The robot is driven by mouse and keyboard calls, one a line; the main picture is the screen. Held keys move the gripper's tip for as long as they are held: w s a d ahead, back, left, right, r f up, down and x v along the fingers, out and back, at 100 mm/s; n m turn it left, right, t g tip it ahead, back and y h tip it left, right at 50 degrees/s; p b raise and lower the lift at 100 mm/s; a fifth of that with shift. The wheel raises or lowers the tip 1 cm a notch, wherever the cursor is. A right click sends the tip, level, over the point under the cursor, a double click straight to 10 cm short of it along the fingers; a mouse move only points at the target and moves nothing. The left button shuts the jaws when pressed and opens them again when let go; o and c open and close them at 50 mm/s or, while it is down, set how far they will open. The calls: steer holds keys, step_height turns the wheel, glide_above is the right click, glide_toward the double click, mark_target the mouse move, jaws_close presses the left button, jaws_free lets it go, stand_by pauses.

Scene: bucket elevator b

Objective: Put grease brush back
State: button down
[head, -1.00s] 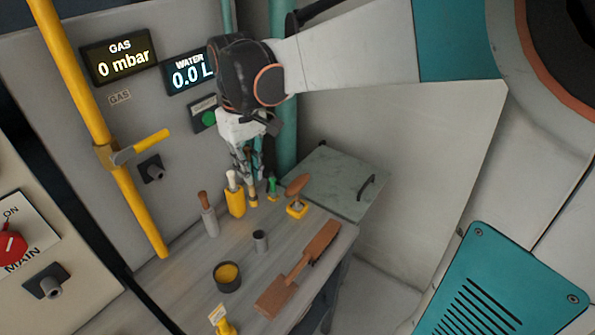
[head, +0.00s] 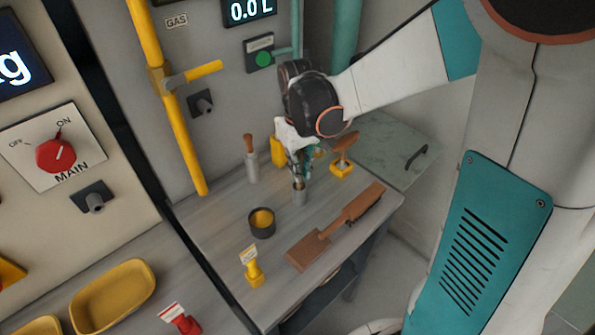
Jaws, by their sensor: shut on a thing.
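My gripper (head: 300,172) points down over the work table and is shut on a slim thing that its fingers mostly hide, likely the grease brush. The lower end of that thing is at the mouth of a small grey cup (head: 299,196). I cannot tell how far inside the cup it is. A dark round tin with yellow grease (head: 262,222) stands in front and to the left of the cup, apart from it.
A grey holder with a wooden handle (head: 251,165) and a partly hidden yellow holder (head: 277,150) stand behind. A wooden-handled tool in a yellow stand (head: 342,165) is to the right. A brown paddle (head: 335,227) lies in front. A yellow tagged piece (head: 254,268) stands near the front edge.

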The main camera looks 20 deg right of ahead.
step_height(320, 180, down, 2)
steer(key=shift+f, duration=0.1)
steer(key=shift+s, duration=0.15)
steer(key=c, duration=1.7)
jaws_free()
step_height(320, 180, up, 12)
steer(key=p, duration=0.3)
steer(key=shift+f, duration=0.15)
steer(key=shift+s+r, duration=0.1)
steer(key=shift+r, duration=0.35)
steer(key=shift+s+r+m+t, duration=0.35)
steer(key=shift+s+r+t, duration=0.6)
steer(key=shift+s, duration=1.35)
steer(key=shift+s+r+m+t, duration=0.4)
steer(key=shift+s+t, duration=1.05)
steer(key=shift+s, duration=0.9)
steer(key=shift+s+r+m+t, duration=0.35)
steer(key=shift+s+r+t, duration=0.6)
steer(key=shift+s, duration=1.35)
